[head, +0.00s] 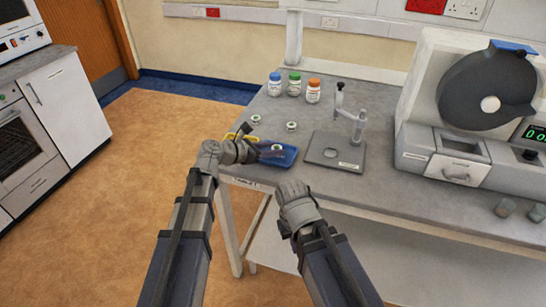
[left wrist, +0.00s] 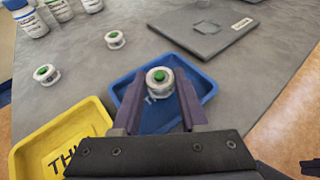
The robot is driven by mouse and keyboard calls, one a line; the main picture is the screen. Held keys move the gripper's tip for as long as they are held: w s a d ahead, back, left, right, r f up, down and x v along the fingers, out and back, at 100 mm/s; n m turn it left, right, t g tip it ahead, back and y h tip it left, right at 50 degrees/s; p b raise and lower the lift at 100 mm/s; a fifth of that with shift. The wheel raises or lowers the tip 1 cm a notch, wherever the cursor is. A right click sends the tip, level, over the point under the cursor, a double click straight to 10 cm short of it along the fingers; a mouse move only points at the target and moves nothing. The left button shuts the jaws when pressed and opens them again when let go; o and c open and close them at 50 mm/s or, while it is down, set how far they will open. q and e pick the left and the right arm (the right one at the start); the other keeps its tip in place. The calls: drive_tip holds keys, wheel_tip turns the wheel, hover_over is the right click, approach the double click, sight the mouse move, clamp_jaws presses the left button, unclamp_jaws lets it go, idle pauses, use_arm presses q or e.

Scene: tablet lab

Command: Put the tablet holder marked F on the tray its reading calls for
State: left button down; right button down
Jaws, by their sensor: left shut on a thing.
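My left gripper (head: 264,150) is shut on a small round white tablet holder with a green centre (left wrist: 159,77). The wrist view shows the holder between the two fingertips, over the blue tray (left wrist: 207,92). I cannot tell whether it touches the tray floor. No letter F is readable on it. The blue tray (head: 290,164) lies at the table's near left edge, partly hidden by my gripper. A yellow tray (left wrist: 50,135) with dark lettering, partly cut off, is beside it. My right gripper (head: 292,190) is near the table's front edge; its fingers do not show clearly.
Two more white holders (head: 256,119) (head: 291,125) stand behind the trays. Blue-, green- and orange-capped bottles (head: 294,84) stand farther back. A grey plate with an upright device (head: 334,152) is right of the trays. A large grey machine (head: 460,140) fills the right side.

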use_arm(q)
drive_tip(key=shift+f, duration=0.6)
drive_tip(key=shift+r, duration=0.1)
use_arm(e)
drive_tip(key=shift+f, duration=0.45)
drive_tip(key=shift+f, duration=0.1)
use_arm(q)
drive_tip(key=c, duration=0.9)
unclamp_jaws()
drive_tip(key=shift+f, duration=0.2)
drive_tip(key=o, duration=0.5)
drive_tip(key=shift+c, duration=0.2)
drive_tip(key=shift+r, duration=0.1)
drive_tip(key=shift+r, duration=0.2)
drive_tip(key=p+v, duration=0.4)
drive_tip(key=v, duration=0.7)
drive_tip(key=shift+s+a+r+p, duration=0.15)
drive_tip(key=shift+s+a+p, duration=0.05)
drive_tip(key=shift+a+p, duration=0.1)
drive_tip(key=shift+s, duration=0.1)
use_arm(e)
wheel_tip(320, 180, up, 5)
drive_tip(key=shift+f, duration=0.1)
